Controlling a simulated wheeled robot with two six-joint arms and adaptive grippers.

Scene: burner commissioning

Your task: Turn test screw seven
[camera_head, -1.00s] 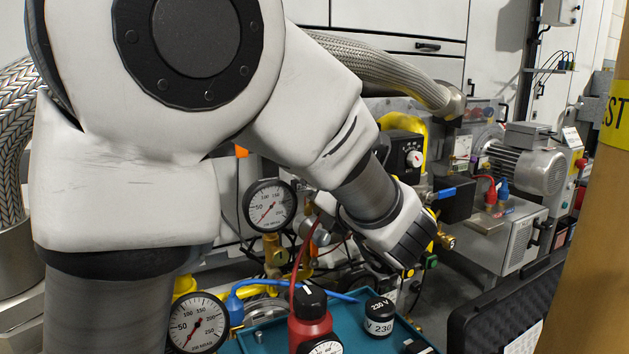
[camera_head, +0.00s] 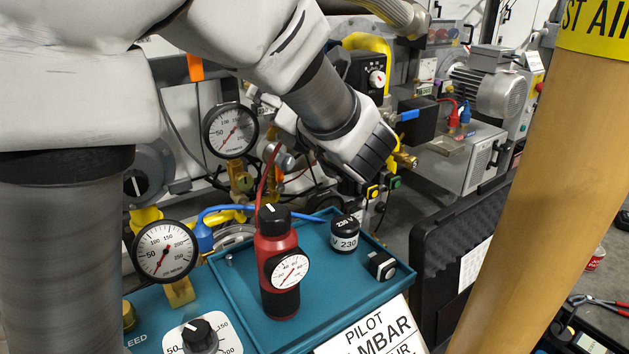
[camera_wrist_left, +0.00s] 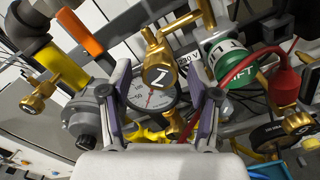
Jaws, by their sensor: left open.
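In the left wrist view a brass fitting with a rounded white-marked label (camera_wrist_left: 158,74), which seems to read 7, stands before a dial gauge (camera_wrist_left: 150,96). A brass stem with a cross-piece rises from it to the upper right. My left gripper (camera_wrist_left: 160,68) is open, one finger on each side of the fitting in the picture; I cannot tell whether either touches it. In the head view my left arm reaches in from the left over the burner pipework, and its wrist hides the gripper and the fitting. My right gripper is in neither view.
A teal tray (camera_head: 222,271) holds a red bottle-like device with a gauge (camera_head: 278,250) and black-capped parts. A second gauge (camera_head: 230,131) is beside my arm. Pipes and a green-labelled part (camera_wrist_left: 225,60) crowd the wrist view.

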